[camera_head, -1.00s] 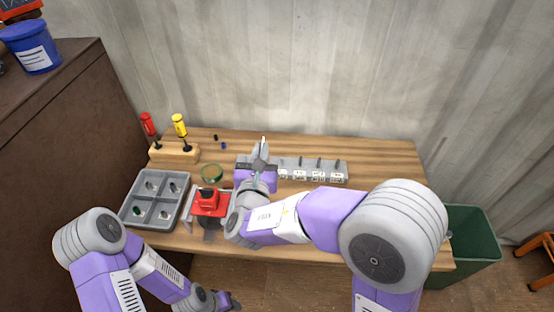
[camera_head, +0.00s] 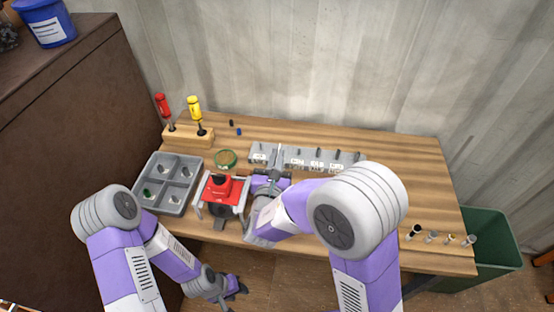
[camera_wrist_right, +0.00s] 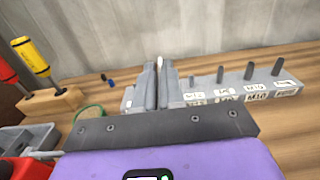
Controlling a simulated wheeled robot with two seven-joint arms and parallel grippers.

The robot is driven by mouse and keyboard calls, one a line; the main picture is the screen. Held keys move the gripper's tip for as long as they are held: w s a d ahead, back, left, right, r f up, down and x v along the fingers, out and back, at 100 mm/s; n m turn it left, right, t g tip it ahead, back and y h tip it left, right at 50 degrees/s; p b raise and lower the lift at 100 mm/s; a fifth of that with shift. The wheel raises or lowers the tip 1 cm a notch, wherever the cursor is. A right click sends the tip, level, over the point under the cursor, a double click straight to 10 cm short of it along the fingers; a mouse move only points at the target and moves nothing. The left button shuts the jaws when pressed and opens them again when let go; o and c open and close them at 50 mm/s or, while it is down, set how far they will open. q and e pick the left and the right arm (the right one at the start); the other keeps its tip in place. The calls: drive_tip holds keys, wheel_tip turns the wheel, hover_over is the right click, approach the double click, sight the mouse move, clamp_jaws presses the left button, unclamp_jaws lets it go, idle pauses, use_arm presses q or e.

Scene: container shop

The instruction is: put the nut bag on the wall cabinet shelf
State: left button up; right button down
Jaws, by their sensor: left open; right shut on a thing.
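My right gripper (camera_head: 278,152) is over the far part of the workbench, at the labelled peg rack. In the right wrist view its fingers (camera_wrist_right: 158,68) are shut on a thin pale thing (camera_wrist_right: 160,61), mostly hidden between them. I cannot tell whether this is the nut bag. No other nut bag can be made out. My left gripper (camera_head: 238,290) is open and low, in front of the bench's near edge, with nothing visible in it. No wall cabinet shelf can be made out in these views.
A red device (camera_head: 225,190), a grey compartment tray (camera_head: 149,195) and a green-rimmed dish (camera_head: 226,159) are left of my right gripper. The peg rack (camera_head: 345,157) is behind it. Screwdrivers stand in a block (camera_head: 187,138). A brown cabinet (camera_head: 70,125) rises left; a green bin (camera_head: 490,235) stands right.

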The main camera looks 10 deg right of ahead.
drive_tip(key=shift+r, duration=0.1)
drive_tip(key=c, duration=1.6)
unclamp_jaws()
drive_tip(key=shift+f, duration=0.2)
drive_tip(key=shift+c, duration=0.2)
drive_tip(key=o, duration=0.4)
